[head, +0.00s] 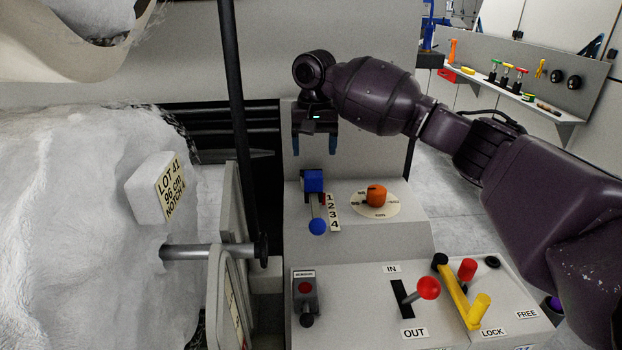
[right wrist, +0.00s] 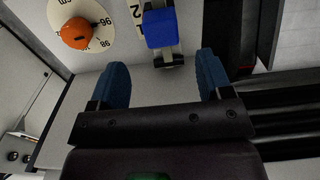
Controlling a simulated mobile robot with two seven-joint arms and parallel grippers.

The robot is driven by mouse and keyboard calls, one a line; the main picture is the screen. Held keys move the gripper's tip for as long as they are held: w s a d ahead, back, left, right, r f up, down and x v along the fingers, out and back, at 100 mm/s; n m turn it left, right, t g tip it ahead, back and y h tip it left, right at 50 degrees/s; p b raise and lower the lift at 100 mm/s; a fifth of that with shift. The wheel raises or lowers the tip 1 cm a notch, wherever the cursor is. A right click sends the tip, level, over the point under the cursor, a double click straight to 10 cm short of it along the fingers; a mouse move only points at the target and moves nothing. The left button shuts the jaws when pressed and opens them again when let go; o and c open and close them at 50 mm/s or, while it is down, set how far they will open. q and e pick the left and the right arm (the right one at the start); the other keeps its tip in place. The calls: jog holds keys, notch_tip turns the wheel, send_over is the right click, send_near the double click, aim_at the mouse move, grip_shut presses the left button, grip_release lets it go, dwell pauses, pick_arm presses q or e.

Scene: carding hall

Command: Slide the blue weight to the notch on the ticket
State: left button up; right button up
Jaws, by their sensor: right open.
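The blue weight (head: 314,181) is a small block on a short rail, at the upper end beside the 1 of the notch scale (head: 333,212), which reads 1 to 4 downward. A blue ball (head: 318,226) ends the rail below. The ticket (head: 170,190) on a white block at left reads LOT 41, 96 cm, NOTCH 4. My right gripper (head: 315,147) is open and empty, just above and behind the weight. In the right wrist view the weight (right wrist: 159,28) lies beyond the gap between the blue fingertips (right wrist: 162,70), apart from them. My left gripper is out of view.
An orange knob (head: 377,195) on a round dial is right of the scale. Below are a red-ball lever (head: 428,288) marked IN and OUT, a yellow lever (head: 459,294) and a red-button box (head: 305,292). A black upright post (head: 237,120) stands left of the gripper.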

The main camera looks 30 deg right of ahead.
aim_at(313, 174)
notch_tip(313, 174, down, 8)
jog(key=shift+w+r+b, duration=0.1)
jog(key=shift+r+b, duration=0.15)
jog(key=shift+b, duration=0.45)
jog(key=shift+f, duration=0.55)
